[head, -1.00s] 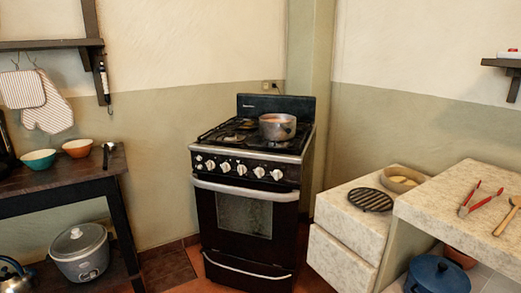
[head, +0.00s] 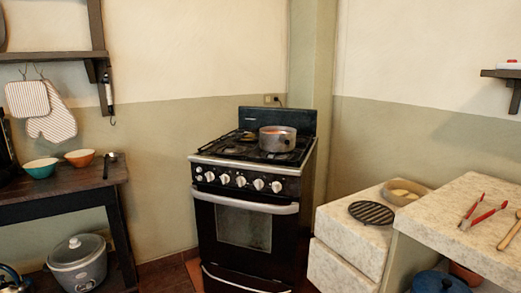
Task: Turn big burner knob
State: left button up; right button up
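A black stove (head: 247,217) stands in the corner, facing me and turned slightly left. A row of several white burner knobs (head: 241,181) runs along its front panel below the cooktop. I cannot tell which one is the big burner knob, nor how each is turned. A metal pot (head: 277,139) with something orange inside sits on the back right of the cooktop. Neither of my grippers is in the head view.
A dark wooden table (head: 68,190) with bowls stands at left, a rice cooker (head: 78,262) below it. At right a stone counter (head: 450,225) holds tongs (head: 484,215), and a lower block holds a round black grate (head: 371,213). The floor before the stove is mostly out of frame.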

aim_at(259, 183)
jog(key=i+j+u, duration=0.1)
jog(key=i+u, duration=0.15)
jog(key=i, duration=0.35)
jog(key=i+u, duration=0.25)
jog(key=i, duration=0.35)
